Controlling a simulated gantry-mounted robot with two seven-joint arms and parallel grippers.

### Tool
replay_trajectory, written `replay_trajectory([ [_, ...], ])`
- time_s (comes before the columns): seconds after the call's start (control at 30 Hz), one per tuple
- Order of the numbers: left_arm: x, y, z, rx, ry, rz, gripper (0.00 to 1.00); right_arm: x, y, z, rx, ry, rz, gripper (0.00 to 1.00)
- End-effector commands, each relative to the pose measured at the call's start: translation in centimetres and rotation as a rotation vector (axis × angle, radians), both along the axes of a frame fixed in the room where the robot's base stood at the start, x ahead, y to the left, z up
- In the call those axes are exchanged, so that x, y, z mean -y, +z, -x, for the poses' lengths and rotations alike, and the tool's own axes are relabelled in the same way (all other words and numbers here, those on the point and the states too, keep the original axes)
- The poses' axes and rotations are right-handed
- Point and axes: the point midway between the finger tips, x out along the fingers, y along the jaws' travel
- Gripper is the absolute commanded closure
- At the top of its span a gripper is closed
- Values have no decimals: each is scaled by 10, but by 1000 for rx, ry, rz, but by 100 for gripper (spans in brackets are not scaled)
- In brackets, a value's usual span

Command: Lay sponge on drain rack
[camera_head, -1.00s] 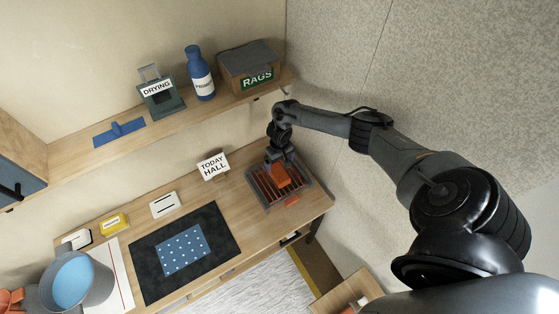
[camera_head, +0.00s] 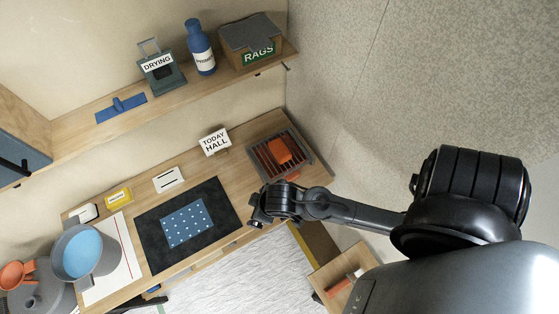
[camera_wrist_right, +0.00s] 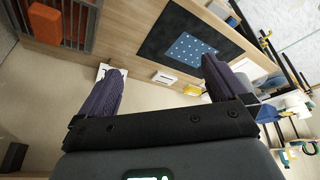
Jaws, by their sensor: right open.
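The orange sponge (camera_head: 279,149) lies on the drain rack (camera_head: 262,165), a dark-framed tray with reddish slats at the right end of the bench. In the right wrist view the sponge (camera_wrist_right: 60,27) also lies on the rack (camera_wrist_right: 81,28), apart from my gripper. My right gripper (camera_head: 256,220) is at the bench's front edge, in front of and to the left of the rack. Its two purple-grey fingers are spread with nothing between them in the wrist view (camera_wrist_right: 160,85). My left gripper is not in view.
A dark mat (camera_head: 152,239) with a dotted blue cloth (camera_head: 187,224) lies mid-bench. A grey bucket (camera_head: 103,252) stands at the left. The shelf (camera_head: 180,106) holds a blue bottle (camera_head: 201,47), a DRYING holder (camera_head: 163,74) and a RAGS box (camera_head: 250,42).

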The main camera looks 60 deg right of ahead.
Motion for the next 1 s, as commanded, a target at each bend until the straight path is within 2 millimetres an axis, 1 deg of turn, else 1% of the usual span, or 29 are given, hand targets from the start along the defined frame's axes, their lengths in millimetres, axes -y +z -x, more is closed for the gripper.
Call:
replay_trajectory([
  [0.03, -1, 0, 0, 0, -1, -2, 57, 5, 12, 15, -19, -16, -7, 1],
  [0.1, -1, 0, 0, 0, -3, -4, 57, 12, 25, 31, -40, -27, -7, 1],
  [0.2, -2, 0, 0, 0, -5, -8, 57, 20, 38, 47, -63, -34, -9, 1],
  [0.3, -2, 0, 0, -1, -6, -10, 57, 23, 44, 55, -75, -37, -9, 1],
  [1.0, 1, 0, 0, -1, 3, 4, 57, 24, 45, 56, -77, -33, -9, 1],
])
